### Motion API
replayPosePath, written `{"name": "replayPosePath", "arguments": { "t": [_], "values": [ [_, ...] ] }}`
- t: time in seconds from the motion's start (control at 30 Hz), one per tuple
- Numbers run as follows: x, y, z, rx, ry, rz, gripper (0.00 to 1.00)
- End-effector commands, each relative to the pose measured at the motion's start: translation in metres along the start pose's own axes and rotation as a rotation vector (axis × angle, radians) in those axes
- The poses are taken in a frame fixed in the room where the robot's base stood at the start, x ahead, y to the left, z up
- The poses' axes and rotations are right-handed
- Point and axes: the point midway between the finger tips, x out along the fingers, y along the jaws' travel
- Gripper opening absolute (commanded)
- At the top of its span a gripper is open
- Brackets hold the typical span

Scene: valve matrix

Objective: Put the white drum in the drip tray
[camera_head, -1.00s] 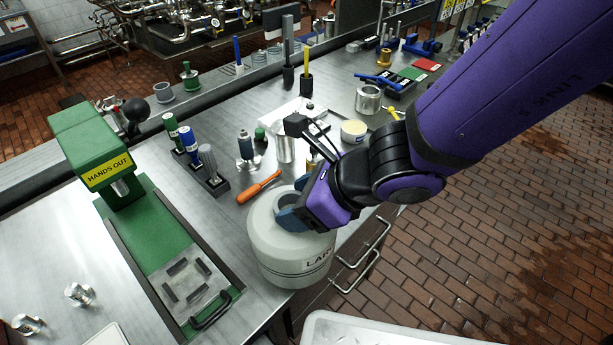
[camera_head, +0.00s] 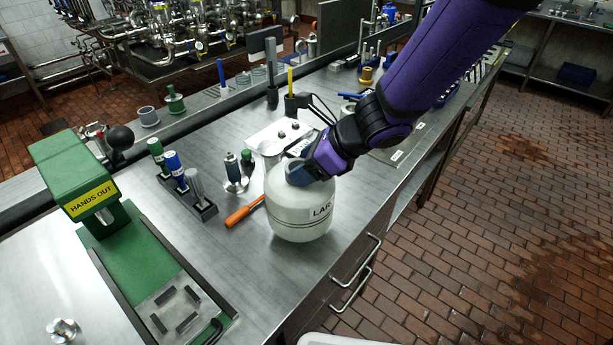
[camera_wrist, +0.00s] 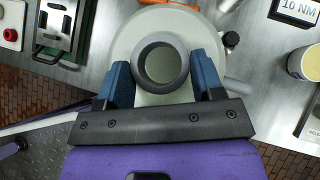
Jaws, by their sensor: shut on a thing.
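The white drum (camera_head: 300,214), with dark lettering and a ring-shaped neck, hangs upright from or stands under my gripper (camera_head: 301,172), over the front part of the steel bench. I cannot tell if its base touches the bench. In the wrist view my gripper (camera_wrist: 163,72) has its blue fingers on either side of the neck ring, and the drum's round top (camera_wrist: 122,48) shows around it. A pale rim (camera_head: 345,340) at the bottom edge of the head view may be the drip tray; most of it is out of frame.
An orange-handled tool (camera_head: 243,211) lies just left of the drum. A rack of cylinders (camera_head: 187,190) and a green press marked HANDS OUT (camera_head: 85,185) stand further left. Small parts stand behind the drum. Drawer handles (camera_head: 357,275) stick out at the bench front.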

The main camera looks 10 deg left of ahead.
Motion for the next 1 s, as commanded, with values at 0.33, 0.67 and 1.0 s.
{"name": "replayPosePath", "arguments": {
  "t": [0.33, 0.67, 1.0],
  "values": [
    [0.022, -0.002, -0.022, 0.001, 0.001, 0.002, 0.00],
    [0.025, -0.003, -0.024, -0.001, -0.001, 0.000, 0.00],
    [0.027, -0.002, -0.027, -0.001, 0.000, 0.000, 0.87]
  ]
}}
